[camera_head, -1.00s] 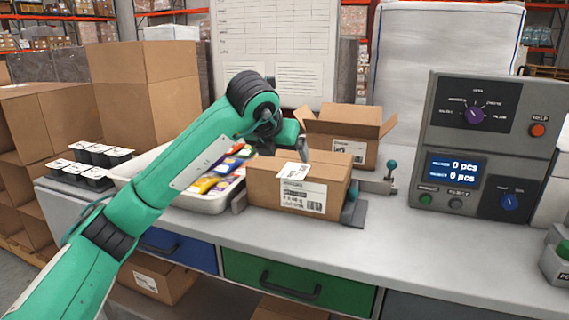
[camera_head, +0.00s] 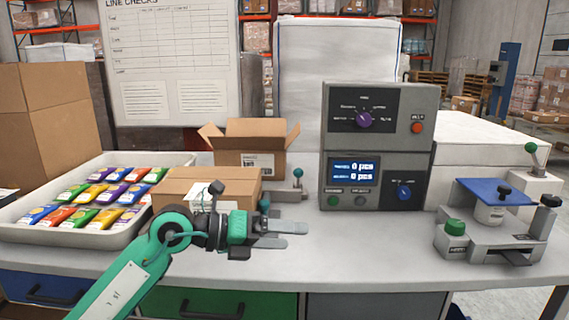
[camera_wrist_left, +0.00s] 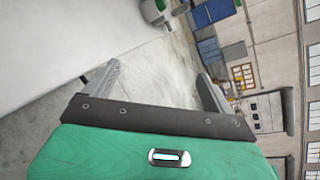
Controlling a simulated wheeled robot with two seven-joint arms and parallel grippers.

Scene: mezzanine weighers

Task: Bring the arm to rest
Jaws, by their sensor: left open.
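My left arm comes in from the lower left in the head view. Its gripper (camera_head: 295,234) points right over the front part of the grey worktop (camera_head: 360,245), in front of the cardboard boxes. It is open and empty. In the left wrist view the two grey fingers of the gripper (camera_wrist_left: 158,80) stand wide apart, with nothing between them but floor and the worktop's edge beyond. My right gripper is in neither view.
A taped carton (camera_head: 180,186) stands just behind my wrist, with an open carton (camera_head: 250,158) farther back. A white tray (camera_head: 128,238) of colourful packets is at left. A grey control box (camera_head: 377,100) and a blue-topped device (camera_head: 490,193) stand right. The front middle worktop is clear.

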